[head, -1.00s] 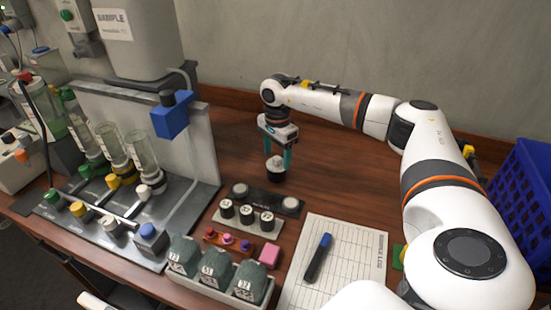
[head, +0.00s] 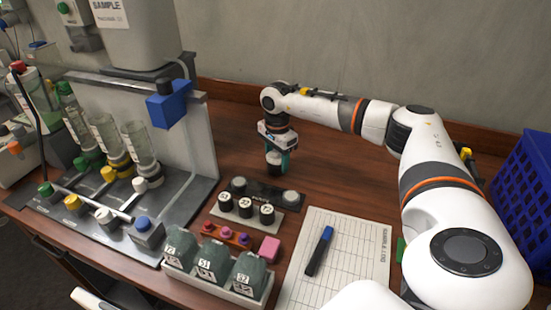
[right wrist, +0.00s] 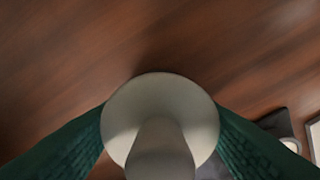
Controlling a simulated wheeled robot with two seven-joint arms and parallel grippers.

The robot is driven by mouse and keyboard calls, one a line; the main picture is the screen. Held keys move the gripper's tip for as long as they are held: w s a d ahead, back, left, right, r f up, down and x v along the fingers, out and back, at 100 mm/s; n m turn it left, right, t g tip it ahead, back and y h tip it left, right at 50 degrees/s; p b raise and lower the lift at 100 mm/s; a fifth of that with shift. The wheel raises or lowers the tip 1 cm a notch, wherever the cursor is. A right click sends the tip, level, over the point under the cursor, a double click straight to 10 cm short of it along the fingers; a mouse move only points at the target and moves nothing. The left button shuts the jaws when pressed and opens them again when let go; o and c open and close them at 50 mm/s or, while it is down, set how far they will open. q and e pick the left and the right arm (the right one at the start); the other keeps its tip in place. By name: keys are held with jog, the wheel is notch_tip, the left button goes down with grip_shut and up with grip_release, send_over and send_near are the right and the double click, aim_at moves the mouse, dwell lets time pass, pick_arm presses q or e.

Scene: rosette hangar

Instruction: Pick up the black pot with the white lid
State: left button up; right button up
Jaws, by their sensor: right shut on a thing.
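The small black pot with the white lid (head: 273,169) stands upright on the wooden bench, just behind the dark strip. My right gripper (head: 279,161) is over it from above, with its teal fingers shut on it, one on each side. In the right wrist view the round pale lid (right wrist: 160,88) with its knob (right wrist: 160,150) fills the space between the two teal fingers. The pot's body is hidden under the lid there. I cannot make out any gap between pot and bench. My left gripper is not in view.
Several small white-topped black pots (head: 246,208) sit in a rack in front, beside the dark strip (head: 262,193). Green-grey containers (head: 213,261), a log sheet (head: 350,255) with a marker (head: 319,250) and a blue basket (head: 525,190) stand around. The bench right of the pot is clear.

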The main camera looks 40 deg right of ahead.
jog(key=shift+r, duration=0.1)
jog(key=shift+r+p, duration=2.75)
jog(key=shift+r, duration=0.7)
jog(key=shift+f, duration=0.1)
